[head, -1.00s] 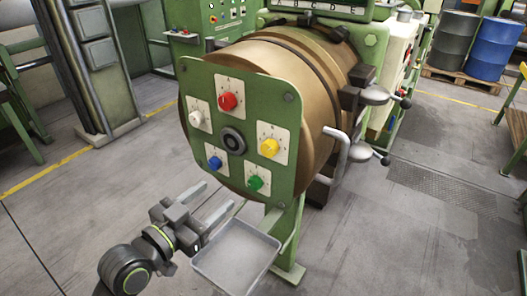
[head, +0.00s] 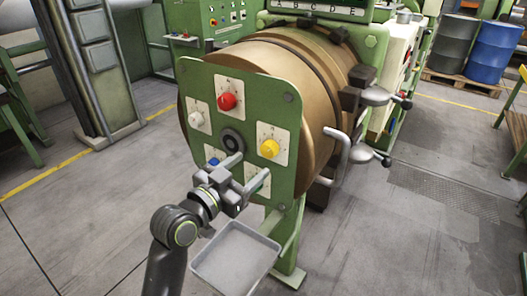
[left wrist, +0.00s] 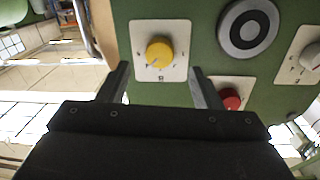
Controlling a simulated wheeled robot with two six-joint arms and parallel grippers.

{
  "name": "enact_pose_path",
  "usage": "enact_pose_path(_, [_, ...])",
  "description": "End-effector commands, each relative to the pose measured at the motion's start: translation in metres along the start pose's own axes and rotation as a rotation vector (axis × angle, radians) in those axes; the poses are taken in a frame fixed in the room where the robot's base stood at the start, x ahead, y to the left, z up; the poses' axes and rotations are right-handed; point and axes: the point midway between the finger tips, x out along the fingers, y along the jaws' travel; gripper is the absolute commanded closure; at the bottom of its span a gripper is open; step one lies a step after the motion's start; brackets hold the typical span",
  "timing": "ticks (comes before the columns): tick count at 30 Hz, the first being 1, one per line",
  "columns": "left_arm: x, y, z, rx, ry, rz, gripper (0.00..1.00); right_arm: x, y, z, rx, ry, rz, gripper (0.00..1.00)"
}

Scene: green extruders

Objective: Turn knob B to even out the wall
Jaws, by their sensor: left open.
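A green panel (head: 200,85) on the front of the machine carries several coloured knobs on white plates. The red knob (head: 228,101), white knob (head: 196,119) and yellow knob (head: 269,148) are clear in the head view. My right gripper is not in view.
A dark round disc (head: 232,142) sits mid-panel. A grey tray (head: 236,258) is below the panel, near my left arm. A bronze drum (head: 300,75) is behind the panel, with a bent handle (head: 339,147) at its right. The floor at right is mostly clear.

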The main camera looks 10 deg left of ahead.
Motion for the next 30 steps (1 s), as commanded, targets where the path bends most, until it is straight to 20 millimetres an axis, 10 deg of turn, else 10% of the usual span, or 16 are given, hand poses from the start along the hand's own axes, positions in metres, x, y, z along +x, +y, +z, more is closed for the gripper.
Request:
enact_pose_path(10, [0.052,0.000,-0.002,-0.001,0.001,0.000,0.41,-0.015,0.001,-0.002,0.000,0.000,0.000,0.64])
enact_pose_path(24, [0.063,0.000,0.000,0.001,0.001,0.000,0.41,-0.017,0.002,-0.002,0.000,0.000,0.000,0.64])
enact_pose_path(30, [0.063,0.000,0.000,0.001,0.001,0.000,0.65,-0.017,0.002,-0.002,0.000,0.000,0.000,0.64])
